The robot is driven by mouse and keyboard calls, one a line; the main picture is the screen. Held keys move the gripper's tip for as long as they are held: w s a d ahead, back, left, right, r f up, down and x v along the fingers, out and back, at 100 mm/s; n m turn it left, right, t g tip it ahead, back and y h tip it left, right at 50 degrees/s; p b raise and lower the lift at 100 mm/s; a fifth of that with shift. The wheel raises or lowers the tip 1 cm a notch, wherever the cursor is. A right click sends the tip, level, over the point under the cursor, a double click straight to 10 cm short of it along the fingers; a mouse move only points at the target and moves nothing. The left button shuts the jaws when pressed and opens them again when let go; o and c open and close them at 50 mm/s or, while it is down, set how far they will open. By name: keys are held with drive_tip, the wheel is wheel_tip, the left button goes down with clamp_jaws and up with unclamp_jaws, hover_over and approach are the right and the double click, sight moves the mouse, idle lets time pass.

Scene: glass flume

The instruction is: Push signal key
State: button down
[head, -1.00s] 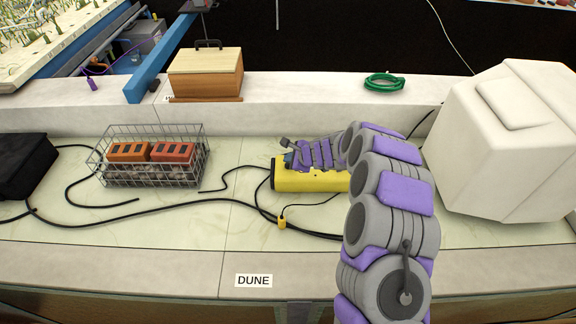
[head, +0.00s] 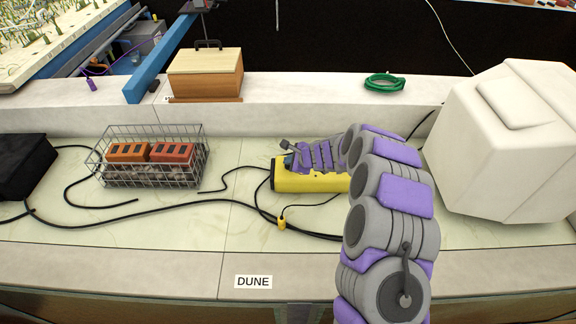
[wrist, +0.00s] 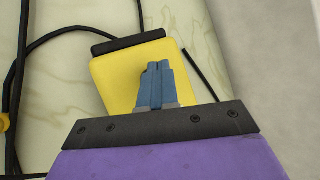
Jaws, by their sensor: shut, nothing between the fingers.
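A yellow box with dark ends (head: 310,181) lies on the pale worktop, in the middle of the head view. It fills the middle of the wrist view (wrist: 115,80), with a black strip along its far edge. My gripper (wrist: 154,72) is shut and empty, its blue fingertips over the top of the yellow box. I cannot tell whether they touch it. In the head view my gripper (head: 291,160) is small and partly hidden by my own arm. The signal key itself is not clearly visible; my fingers and wrist cover part of the box's top.
A wire basket (head: 150,180) with orange and red blocks stands to the left. Black cables (head: 150,207) run across the worktop around the box. A large white case (head: 500,150) stands at right. A wooden box (head: 205,75) and green coil (head: 384,83) sit on the back ledge.

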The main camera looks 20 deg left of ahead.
drive_tip(key=shift+f, duration=0.25)
drive_tip(key=shift+r, duration=0.15)
drive_tip(key=shift+r+p, duration=0.65)
drive_tip(key=shift+r, duration=0.2)
wheel_tip(320, 180, up, 6)
drive_tip(key=p, duration=0.4)
drive_tip(key=shift+p, duration=0.4)
drive_tip(key=shift+f, duration=0.1)
